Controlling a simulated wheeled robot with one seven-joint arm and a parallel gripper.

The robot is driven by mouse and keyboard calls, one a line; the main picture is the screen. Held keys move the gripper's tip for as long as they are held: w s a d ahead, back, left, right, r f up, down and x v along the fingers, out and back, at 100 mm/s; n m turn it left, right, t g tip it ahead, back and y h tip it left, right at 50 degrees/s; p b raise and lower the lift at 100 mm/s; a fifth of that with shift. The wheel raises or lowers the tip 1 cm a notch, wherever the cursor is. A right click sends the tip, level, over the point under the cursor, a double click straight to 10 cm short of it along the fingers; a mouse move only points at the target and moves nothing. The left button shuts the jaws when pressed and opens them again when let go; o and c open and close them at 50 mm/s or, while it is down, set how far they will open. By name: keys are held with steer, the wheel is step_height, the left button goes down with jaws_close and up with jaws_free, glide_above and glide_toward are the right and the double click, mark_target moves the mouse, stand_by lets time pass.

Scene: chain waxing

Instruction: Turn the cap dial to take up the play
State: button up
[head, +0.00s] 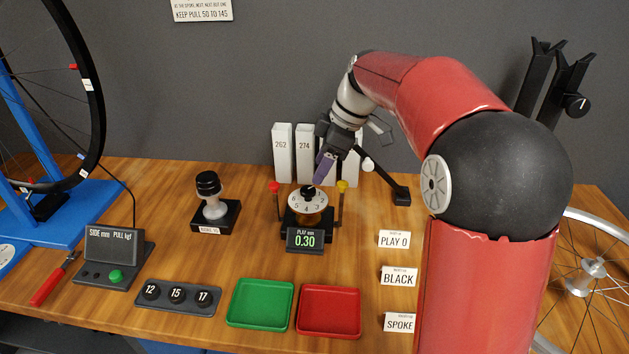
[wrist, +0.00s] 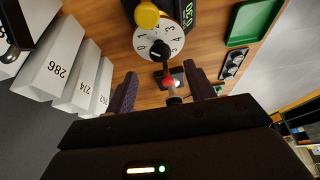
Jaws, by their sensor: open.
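The cap dial (head: 308,201) is a white numbered disc with a black centre knob, level on a gold hub in a black stand. In the wrist view the dial (wrist: 150,33) is near the top, beyond my fingertips. The play display (head: 304,240) in front of it reads 0.30. My gripper (head: 324,168) is open and empty, just above and behind the dial in the head view. Its purple fingers (wrist: 161,86) stand apart in the wrist view, and contact with the dial cannot be told.
A red-tipped post (head: 274,188) and a yellow-tipped post (head: 342,186) flank the dial. White numbered boxes (head: 283,152) stand behind. Green (head: 260,304) and red (head: 329,311) trays lie in front, with a "PLAY 0" card (head: 395,239) at right. A black-topped device (head: 209,186) stands left.

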mark_target(309, 189)
steer(key=x, duration=0.6)
steer(key=shift+c, duration=0.4)
steer(key=c, duration=0.9)
